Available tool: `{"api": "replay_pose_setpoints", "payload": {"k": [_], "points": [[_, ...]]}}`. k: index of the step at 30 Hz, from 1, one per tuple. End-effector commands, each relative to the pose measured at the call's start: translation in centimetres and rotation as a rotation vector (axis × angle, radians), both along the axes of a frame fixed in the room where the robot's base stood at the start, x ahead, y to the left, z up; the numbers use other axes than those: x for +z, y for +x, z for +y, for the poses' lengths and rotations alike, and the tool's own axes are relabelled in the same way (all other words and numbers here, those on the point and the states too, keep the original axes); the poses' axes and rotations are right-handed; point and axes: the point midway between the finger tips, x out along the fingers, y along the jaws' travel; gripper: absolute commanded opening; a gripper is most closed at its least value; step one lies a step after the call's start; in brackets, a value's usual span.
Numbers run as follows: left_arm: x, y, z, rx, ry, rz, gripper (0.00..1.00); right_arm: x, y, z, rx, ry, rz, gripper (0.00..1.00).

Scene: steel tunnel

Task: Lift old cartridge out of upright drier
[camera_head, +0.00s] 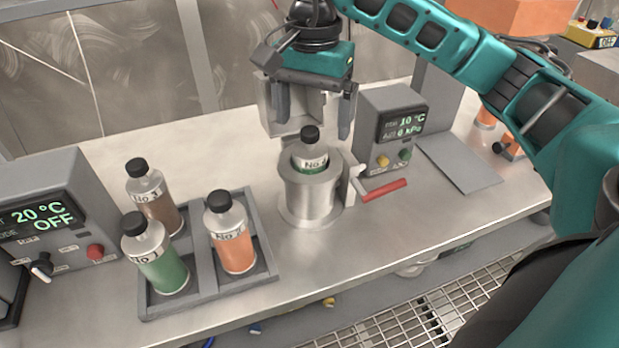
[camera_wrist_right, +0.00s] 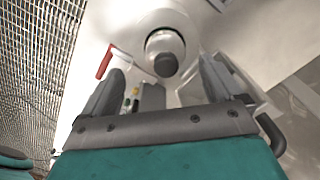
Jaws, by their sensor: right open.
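The upright drier (camera_head: 308,195) is a steel cylinder on the bench. The old cartridge stands upright in it, with its black cap (camera_head: 310,135) and labelled shoulder (camera_head: 309,160) above the rim; its lower body is hidden. My right gripper (camera_head: 313,120) is open and empty, pointing down just above the cap, with one finger to each side. In the right wrist view the cap (camera_wrist_right: 165,64) lies between and beyond the open fingers (camera_wrist_right: 162,72). My left gripper is not in view.
A grey rack (camera_head: 204,252) with three bottles stands to the left. A control box (camera_head: 391,128) reading 10 °C and 0 kPa is right of the drier. A red-handled lever (camera_head: 383,190) sticks out at its front right. Another box (camera_head: 55,220) reads 20 °C OFF.

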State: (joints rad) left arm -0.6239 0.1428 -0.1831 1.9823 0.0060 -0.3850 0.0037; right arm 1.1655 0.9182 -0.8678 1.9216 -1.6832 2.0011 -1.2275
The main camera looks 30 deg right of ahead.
Motion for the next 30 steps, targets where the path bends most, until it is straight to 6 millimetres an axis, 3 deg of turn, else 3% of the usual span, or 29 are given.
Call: {"api": "replay_pose_setpoints", "payload": {"k": [5, 15, 23, 30], "points": [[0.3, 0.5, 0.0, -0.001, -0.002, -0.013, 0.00, -1.1, 0.1, 0.0, 0.000, 0.000, 0.000, 0.94], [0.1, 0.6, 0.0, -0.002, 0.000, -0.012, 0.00, -5.5, 0.7, -0.1, 0.000, 0.000, -0.001, 0.94], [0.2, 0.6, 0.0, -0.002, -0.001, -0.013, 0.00, -5.7, 0.8, -0.1, 0.001, 0.000, -0.002, 0.94], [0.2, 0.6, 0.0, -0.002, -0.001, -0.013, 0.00, -5.7, 0.8, -0.1, 0.000, 0.000, -0.002, 0.72]]}}
